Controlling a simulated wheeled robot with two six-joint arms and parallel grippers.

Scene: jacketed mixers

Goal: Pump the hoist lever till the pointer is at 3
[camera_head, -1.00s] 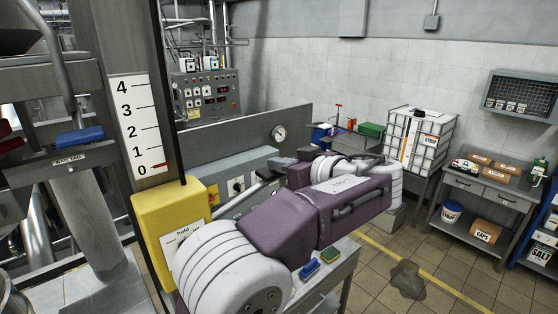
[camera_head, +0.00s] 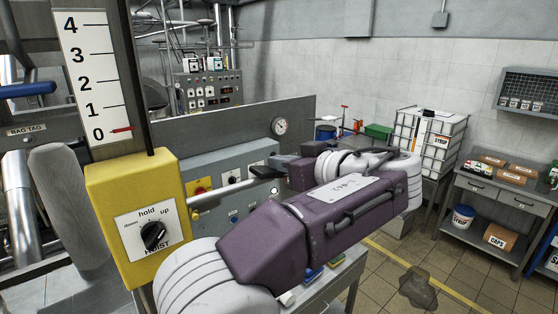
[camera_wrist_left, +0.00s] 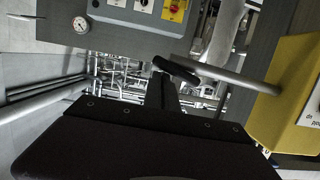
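The hoist scale (camera_head: 90,75) is a white plate marked 0 to 4 on the left post in the head view. Its red pointer (camera_head: 121,129) is at about 0. Below it is the yellow hoist box (camera_head: 118,200) with a black knob (camera_head: 153,236) marked down, hold and up. The hoist lever (camera_head: 208,201) sticks out from the box to the right, with a dark grip (camera_head: 266,172); it also shows in the left wrist view (camera_wrist_left: 235,80). My left gripper (camera_head: 283,163) is at the grip's end; finger opening and contact are unclear. My right gripper is out of view.
A grey control panel (camera_head: 225,165) with a gauge stands behind the lever. My purple arm crosses the middle. A bench with boxes (camera_head: 500,238) is at the right, and a dark puddle (camera_head: 417,288) lies on the tiled floor.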

